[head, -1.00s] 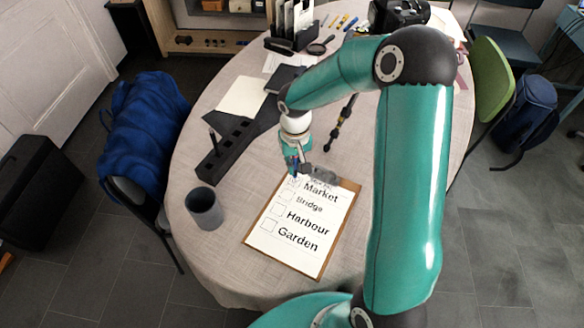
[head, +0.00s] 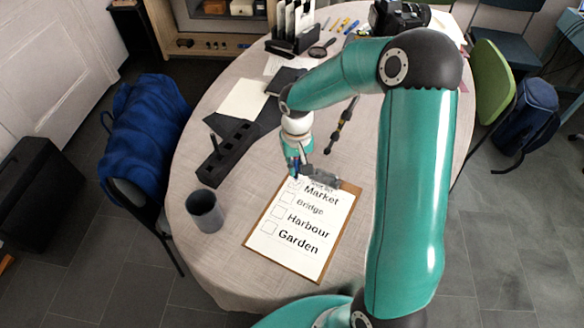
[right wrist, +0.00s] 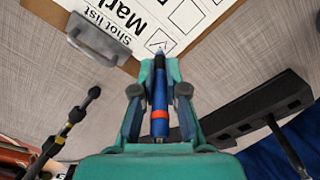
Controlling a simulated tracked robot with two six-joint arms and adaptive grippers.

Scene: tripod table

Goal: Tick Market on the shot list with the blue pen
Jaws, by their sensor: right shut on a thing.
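The shot list (head: 300,225) lies on a brown clipboard on the table, with Market, Bridge, Harbour and Garden beside boxes. My right gripper (head: 294,168) is shut on the blue pen (right wrist: 160,95), which has an orange-red band and points at the sheet. In the right wrist view, the pen tip is at the edge of the Market box (right wrist: 160,41), and a dark tick shows inside that box. I cannot tell whether the tip touches the paper. The Bridge box (head: 287,198) and the boxes below it look empty. My left gripper is not in view.
A grey cup (head: 205,212) stands left of the clipboard. A dark slotted holder (head: 226,152) lies behind it. The metal clip (right wrist: 97,40) sits at the sheet's top. A black rod with yellow bands (head: 341,125) lies behind the clipboard. Table cloth is clear between cup and clipboard.

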